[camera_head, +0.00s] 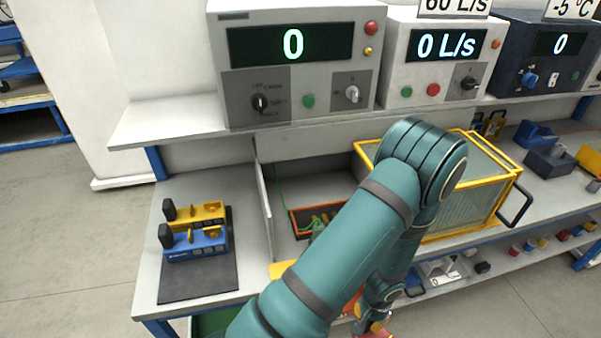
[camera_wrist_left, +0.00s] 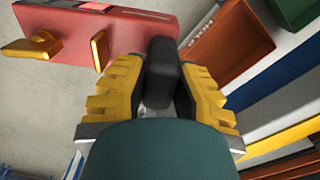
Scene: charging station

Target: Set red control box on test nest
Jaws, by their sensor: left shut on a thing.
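The red control box (camera_wrist_left: 120,30) fills the top left of the left wrist view, with yellow brackets on one face and a black upright grip. My left gripper (camera_wrist_left: 158,88) is shut with its yellow fingers on either side of the black grip. In the head view, my left gripper (camera_head: 375,326) is low at the bottom edge, in front of the bench; only a little red shows beside it. An orange-rimmed dark tray (camera_head: 296,222) with green wiring lies on the bench, partly hidden by my arm; I cannot tell whether it is the test nest. My right gripper is not in view.
A blue control box (camera_head: 198,246) and a yellow one (camera_head: 208,216) stand on a dark mat (camera_head: 198,283) at left. A yellow-framed clear enclosure (camera_head: 478,190) stands right of my arm. Instruments (camera_head: 295,75) line the upper shelf. Bins lie below the bench.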

